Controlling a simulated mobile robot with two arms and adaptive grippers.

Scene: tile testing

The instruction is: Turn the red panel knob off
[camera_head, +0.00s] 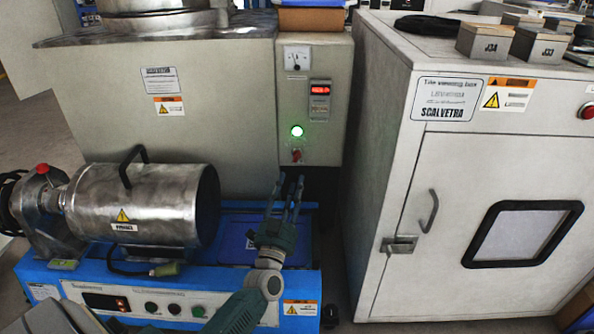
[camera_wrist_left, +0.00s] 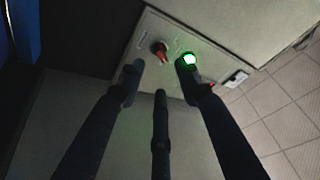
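The red panel knob (camera_head: 296,154) sits low on the grey control panel (camera_head: 318,75), just below a lit green lamp (camera_head: 297,131). In the left wrist view the red knob (camera_wrist_left: 160,50) lies just beyond the fingers, beside the glowing green lamp (camera_wrist_left: 189,59). My left gripper (camera_head: 288,183) is below the knob in the head view, fingers pointing up toward the panel. Its fingers (camera_wrist_left: 160,80) are spread and empty, and I see no contact with the knob. My right gripper is not in view.
A metal cylinder machine (camera_head: 140,205) on a blue base (camera_head: 305,258) stands left of my gripper. A large white testing cabinet (camera_head: 385,180) stands close on the right. The panel also carries a red digital display (camera_head: 320,90) and a switch (camera_head: 297,57).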

